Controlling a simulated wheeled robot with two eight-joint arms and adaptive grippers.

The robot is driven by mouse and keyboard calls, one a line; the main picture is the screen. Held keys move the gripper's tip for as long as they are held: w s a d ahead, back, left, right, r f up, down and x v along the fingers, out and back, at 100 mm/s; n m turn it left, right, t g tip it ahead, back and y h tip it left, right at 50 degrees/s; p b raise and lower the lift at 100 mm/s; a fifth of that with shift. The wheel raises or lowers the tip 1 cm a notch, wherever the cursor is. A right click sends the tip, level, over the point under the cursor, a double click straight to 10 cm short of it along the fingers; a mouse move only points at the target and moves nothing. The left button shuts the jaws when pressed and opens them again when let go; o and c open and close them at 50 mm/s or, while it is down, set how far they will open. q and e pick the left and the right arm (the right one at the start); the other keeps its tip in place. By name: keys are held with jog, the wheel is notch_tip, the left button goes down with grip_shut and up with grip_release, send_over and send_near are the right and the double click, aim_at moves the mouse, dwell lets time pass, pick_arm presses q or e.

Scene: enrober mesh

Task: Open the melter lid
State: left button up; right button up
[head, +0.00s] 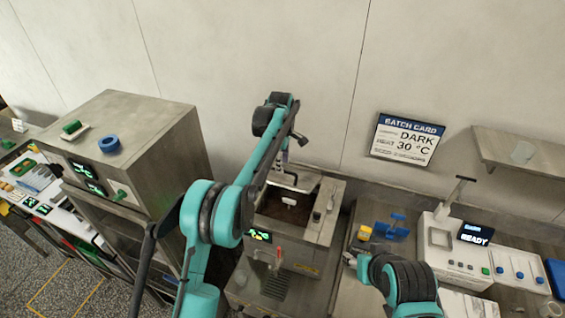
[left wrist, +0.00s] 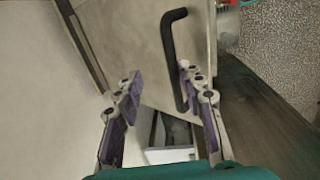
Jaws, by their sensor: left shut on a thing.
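The melter (head: 318,225) is a steel box at the centre of the head view, with a green display and a red-handled tap on its front. Its top is open and dark brown chocolate (head: 285,208) shows inside. The lid (head: 306,183) stands raised at the back. Its black bar handle (left wrist: 174,55) shows in the left wrist view on the grey lid plate (left wrist: 145,45). My left gripper (head: 284,160) is at the handle and shut on it; its fingers (left wrist: 160,92) also show in the wrist view. My right gripper (head: 350,259) is right of the melter, apart from it; its jaws are unclear.
A tall steel cabinet (head: 150,125) with a blue ring (head: 108,144) on top stands left. Right of the melter are a blue item (head: 397,228), a yellow block (head: 364,232) and a white device (head: 440,245) reading READY. A batch card (head: 406,138) hangs behind.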

pick_arm(q)
notch_tip(320, 180, up, 12)
jog(key=shift+s+a, duration=0.15)
jog(key=shift+s, duration=0.25)
